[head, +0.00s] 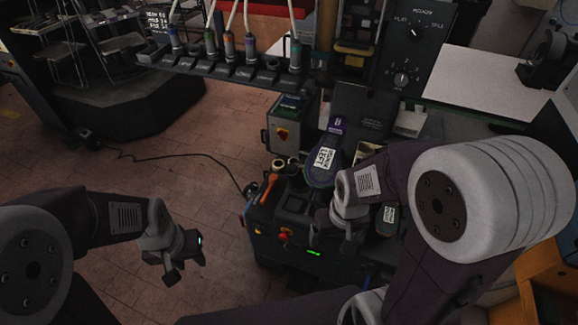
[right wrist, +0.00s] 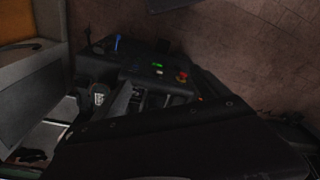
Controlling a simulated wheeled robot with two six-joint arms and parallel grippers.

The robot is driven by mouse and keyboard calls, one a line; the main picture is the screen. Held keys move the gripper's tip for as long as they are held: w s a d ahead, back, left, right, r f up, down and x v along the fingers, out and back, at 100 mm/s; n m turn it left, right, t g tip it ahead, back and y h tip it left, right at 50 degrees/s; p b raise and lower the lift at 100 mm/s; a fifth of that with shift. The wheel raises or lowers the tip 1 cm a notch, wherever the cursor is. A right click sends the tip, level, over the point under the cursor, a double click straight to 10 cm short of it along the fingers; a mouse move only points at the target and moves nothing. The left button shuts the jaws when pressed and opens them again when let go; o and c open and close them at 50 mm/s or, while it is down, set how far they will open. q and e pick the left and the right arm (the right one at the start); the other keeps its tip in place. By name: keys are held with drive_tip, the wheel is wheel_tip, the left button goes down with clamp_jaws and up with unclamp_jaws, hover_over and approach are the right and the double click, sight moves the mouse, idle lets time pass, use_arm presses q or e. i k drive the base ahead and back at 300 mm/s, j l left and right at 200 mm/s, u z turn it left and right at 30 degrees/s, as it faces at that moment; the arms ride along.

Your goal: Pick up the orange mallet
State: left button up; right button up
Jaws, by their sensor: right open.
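The orange mallet (head: 269,187) lies at the left edge of the dark machine top in the head view, beside some small round containers. I cannot make it out in the right wrist view. My right gripper (head: 335,232) is open over the machine, to the right of the mallet and apart from it. My right arm partly hides the machine there. My left gripper (head: 180,268) hangs over the floor, left of the machine and well apart from the mallet. Its jaws are too dark and small to read.
A purple shoe sole with a white label (head: 323,160) stands behind my right gripper. A hose rack (head: 230,70) stands behind.

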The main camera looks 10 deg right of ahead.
sight(273, 178)
drive_tip(key=i+j, duration=0.15)
drive_tip(key=j, duration=0.2)
drive_tip(key=i+j, duration=0.15)
drive_tip(key=j, duration=0.25)
drive_tip(key=i+j, duration=0.2)
drive_tip(key=j, duration=0.15)
drive_tip(key=i+j, duration=0.1)
drive_tip(key=i, duration=0.35)
